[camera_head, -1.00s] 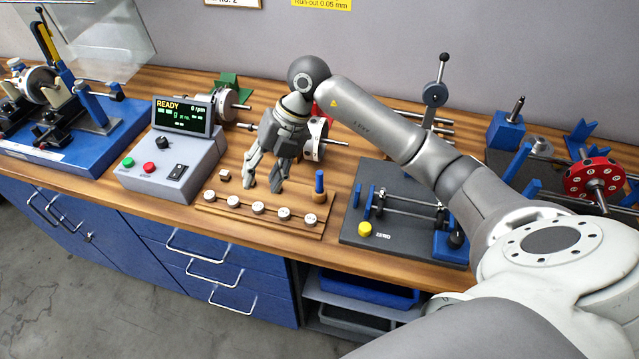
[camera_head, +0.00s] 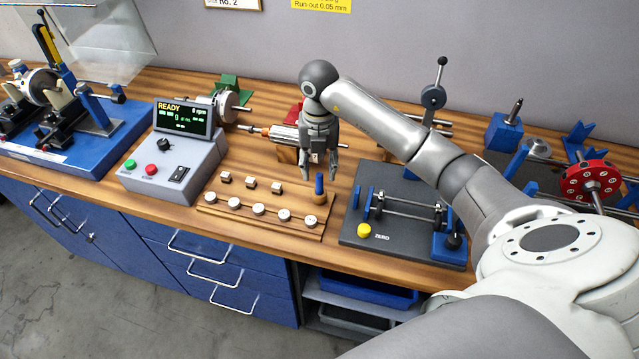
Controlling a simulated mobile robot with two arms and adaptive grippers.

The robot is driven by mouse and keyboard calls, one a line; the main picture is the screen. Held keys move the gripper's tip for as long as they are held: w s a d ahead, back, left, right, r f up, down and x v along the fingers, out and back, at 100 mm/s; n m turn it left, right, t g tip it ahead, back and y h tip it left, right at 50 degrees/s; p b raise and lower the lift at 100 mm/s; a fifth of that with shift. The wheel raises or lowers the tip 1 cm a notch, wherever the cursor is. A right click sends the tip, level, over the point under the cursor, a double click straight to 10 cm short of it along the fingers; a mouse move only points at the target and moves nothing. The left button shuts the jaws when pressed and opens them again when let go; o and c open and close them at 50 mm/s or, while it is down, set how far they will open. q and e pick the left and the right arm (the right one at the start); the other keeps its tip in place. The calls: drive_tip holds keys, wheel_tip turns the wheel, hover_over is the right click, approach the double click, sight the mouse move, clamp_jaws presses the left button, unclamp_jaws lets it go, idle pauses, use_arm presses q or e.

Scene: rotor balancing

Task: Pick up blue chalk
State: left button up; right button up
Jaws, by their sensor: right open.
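The blue chalk (camera_head: 319,184) stands upright in a small tan holder (camera_head: 319,199) at the right end of the wooden weight board (camera_head: 262,228). My right gripper (camera_head: 319,176) points down with its fingers open. Its fingertips are around or just above and behind the chalk's upper part; I cannot tell which, and no contact is clear. My left gripper does not show.
Several round white weights (camera_head: 259,209) and small blocks (camera_head: 250,183) sit on the board. To the right is a dark stand (camera_head: 395,237) with a yellow knob (camera_head: 364,230) and rods. A grey control box (camera_head: 172,168) reading READY is at left. A red disc (camera_head: 590,180) stands far right.

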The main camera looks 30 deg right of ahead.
sight(319, 175)
wheel_tip(319, 175, down, 4)
drive_tip(key=shift+d+r+p, duration=0.1)
drive_tip(key=shift+r+p, duration=0.1)
drive_tip(key=shift+p, duration=0.6)
drive_tip(key=shift+w+f, duration=0.1)
drive_tip(key=shift+f, duration=0.35)
clamp_jaws()
